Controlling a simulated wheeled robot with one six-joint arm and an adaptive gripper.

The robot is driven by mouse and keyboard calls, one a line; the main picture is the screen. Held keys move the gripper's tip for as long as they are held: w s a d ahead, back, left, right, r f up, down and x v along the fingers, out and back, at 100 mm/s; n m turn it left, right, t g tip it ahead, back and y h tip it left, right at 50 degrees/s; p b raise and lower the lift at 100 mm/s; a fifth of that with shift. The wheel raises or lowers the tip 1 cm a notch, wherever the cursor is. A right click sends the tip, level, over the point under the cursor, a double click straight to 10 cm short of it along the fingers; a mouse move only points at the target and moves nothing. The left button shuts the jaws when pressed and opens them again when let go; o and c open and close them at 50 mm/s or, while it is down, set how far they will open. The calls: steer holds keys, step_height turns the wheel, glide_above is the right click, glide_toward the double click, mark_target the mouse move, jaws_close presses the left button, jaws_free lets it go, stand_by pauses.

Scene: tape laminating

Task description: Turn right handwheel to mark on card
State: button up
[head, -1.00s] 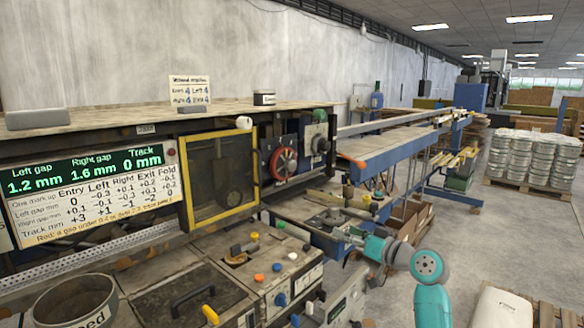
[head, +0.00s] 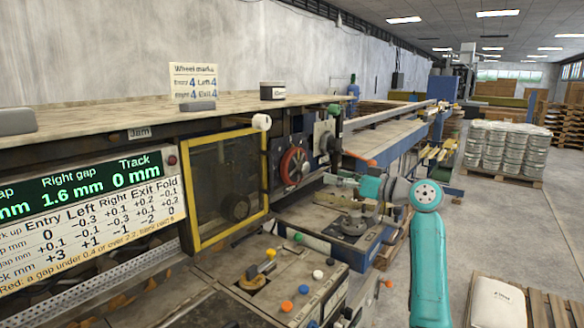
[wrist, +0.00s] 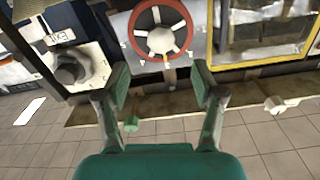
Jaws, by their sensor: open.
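A red-rimmed handwheel (head: 293,166) is on the dark machine face, right of the yellow-framed window. In the wrist view the handwheel (wrist: 160,30) shows its pale hub and spokes, beyond the fingertips. I cannot read a label naming it as the right one. The white card (head: 194,85) stands on the top ledge, headed "Wheel marks", and its entries for Entry, Left, Right and Exit appear to read 4. My gripper (wrist: 160,84) is open and empty, its fingers apart and not touching the wheel. In the head view my gripper (head: 342,182) is right of and slightly below the wheel.
A grey knob (wrist: 70,70) beside an "EXIT" label sits near the wheel. The yellow frame (head: 264,175) borders the window. The display (head: 95,185) reads right gap 1.6 mm and track 0 mm. A control box with coloured knobs (head: 286,306) stands below.

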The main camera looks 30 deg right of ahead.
mark_target(307, 170)
steer(key=x, duration=1.1)
steer(key=c, duration=1.1)
